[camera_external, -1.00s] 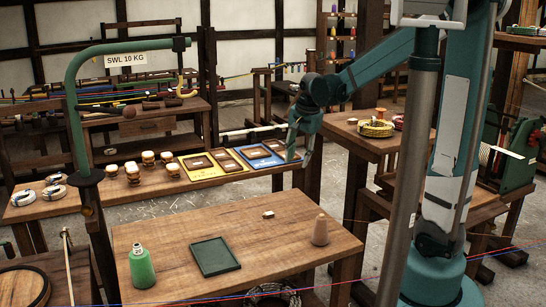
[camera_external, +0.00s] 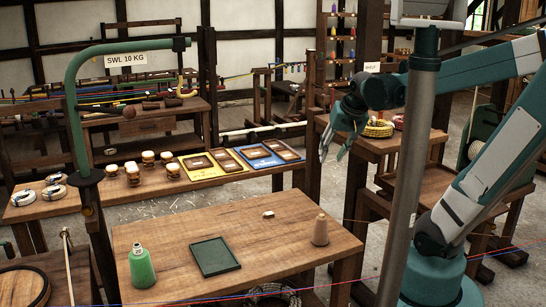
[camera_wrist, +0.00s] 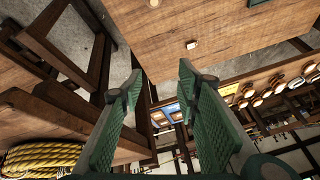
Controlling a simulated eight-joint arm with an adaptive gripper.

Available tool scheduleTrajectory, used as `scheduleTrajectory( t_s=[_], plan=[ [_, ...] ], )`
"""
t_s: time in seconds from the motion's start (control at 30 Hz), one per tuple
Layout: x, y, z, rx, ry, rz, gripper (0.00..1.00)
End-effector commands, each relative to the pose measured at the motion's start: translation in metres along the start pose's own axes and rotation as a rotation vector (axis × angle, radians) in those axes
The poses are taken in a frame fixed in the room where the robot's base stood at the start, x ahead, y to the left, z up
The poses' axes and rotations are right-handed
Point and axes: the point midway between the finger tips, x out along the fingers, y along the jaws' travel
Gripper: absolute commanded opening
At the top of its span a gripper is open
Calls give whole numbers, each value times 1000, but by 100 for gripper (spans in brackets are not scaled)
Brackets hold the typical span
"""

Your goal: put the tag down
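My gripper (camera_external: 334,145) hangs at the right end of the long back bench, above and behind the front table. In the wrist view its two green fingers (camera_wrist: 160,80) stand wide apart with nothing between them. Brown rectangular pieces lie on a yellow board (camera_external: 187,171) and a blue board (camera_external: 256,159) on the back bench. The blue board also shows small in the wrist view (camera_wrist: 168,117). I cannot tell which piece is the tag. A small pale block (camera_external: 268,214) lies on the front table; it also shows in the wrist view (camera_wrist: 192,45).
Round wooden-topped pieces (camera_external: 132,173) stand left of the boards. A yellow rope coil (camera_external: 378,128) lies on the right bench. A green post stands at left.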

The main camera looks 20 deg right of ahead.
Motion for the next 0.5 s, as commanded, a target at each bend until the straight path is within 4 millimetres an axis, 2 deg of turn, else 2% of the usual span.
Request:
scheduleTrajectory(
  t_s=[0.5],
  plan=[
    [-26,41,49,-297,118,-9,32]
  ],
)
